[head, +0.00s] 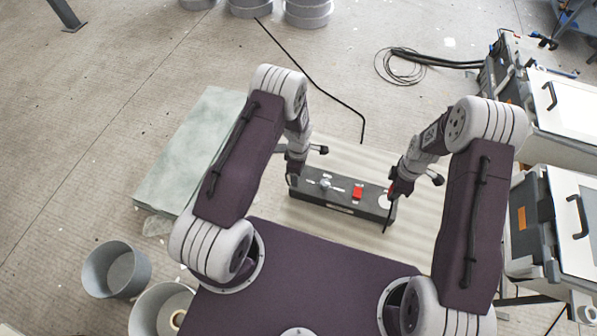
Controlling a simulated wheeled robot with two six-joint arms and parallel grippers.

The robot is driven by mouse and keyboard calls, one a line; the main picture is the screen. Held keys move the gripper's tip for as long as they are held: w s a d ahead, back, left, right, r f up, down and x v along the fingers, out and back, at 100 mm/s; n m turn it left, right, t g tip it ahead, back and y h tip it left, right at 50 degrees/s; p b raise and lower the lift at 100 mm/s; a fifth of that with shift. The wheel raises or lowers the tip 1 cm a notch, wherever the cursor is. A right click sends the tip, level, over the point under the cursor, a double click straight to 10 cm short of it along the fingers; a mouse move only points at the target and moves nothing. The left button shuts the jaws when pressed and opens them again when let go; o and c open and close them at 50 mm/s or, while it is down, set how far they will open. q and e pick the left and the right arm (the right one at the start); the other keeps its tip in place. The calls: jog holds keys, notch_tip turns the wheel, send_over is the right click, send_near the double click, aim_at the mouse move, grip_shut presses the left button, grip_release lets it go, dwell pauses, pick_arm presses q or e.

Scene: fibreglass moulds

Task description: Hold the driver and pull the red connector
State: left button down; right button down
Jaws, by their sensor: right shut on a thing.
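The driver (340,200) is a long dark box on the pale striped surface in front of me, with a silver knob, a red block and a white disc on its top. My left gripper (293,179) is at the driver's left end; its jaws are too small and hidden to tell open from shut. My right gripper (393,194) is at the driver's right end, shut on a small dark red piece that looks like the red connector (392,189). A thin black lead hangs down from it. Whether the connector still touches the driver cannot be told.
A grey-green slab (190,150) lies to the left. Grey round tubs (116,269) stand at the lower left. Equipment cases (555,225) line the right side. A black cable (310,75) runs over the floor behind the driver, and a cable coil (400,66) lies farther back.

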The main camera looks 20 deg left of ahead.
jog(key=shift+r, duration=2.5)
pick_arm(q)
jog(key=shift+c, duration=1.2)
grip_release()
jog(key=shift+r, duration=0.1)
notch_tip(320, 180, up, 12)
jog(key=shift+f, duration=0.1)
